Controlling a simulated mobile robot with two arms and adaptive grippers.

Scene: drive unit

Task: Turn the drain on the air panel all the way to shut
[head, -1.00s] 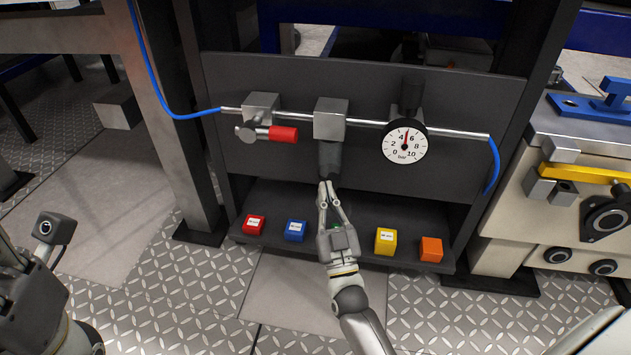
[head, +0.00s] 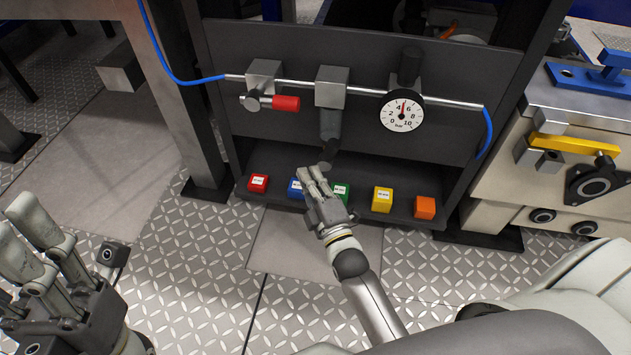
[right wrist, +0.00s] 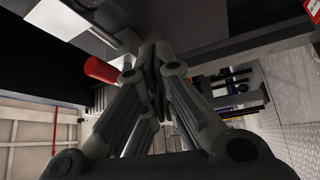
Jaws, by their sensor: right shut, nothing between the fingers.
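The air panel (head: 260,135) is a dark upright plate with a metal pipe across it. A grey block (head: 331,85) on the pipe carries a dark bowl (head: 330,124). The drain (head: 325,165) shows as a small dark piece under the bowl; its turn position cannot be made out. My right gripper (head: 310,172) is shut and empty, its tips just below and left of the drain; contact is unclear. Its closed tips also show in the right wrist view (right wrist: 155,55). My left gripper (head: 12,218) is open and empty at the lower left, far from the panel.
A red valve handle (head: 286,103) and a gauge (head: 402,111) reading about 5 sit on the pipe. Red (head: 258,183), blue (head: 296,187), green (head: 341,191), yellow (head: 382,199) and orange (head: 425,207) blocks line the shelf. A pale machine (head: 515,190) stands right.

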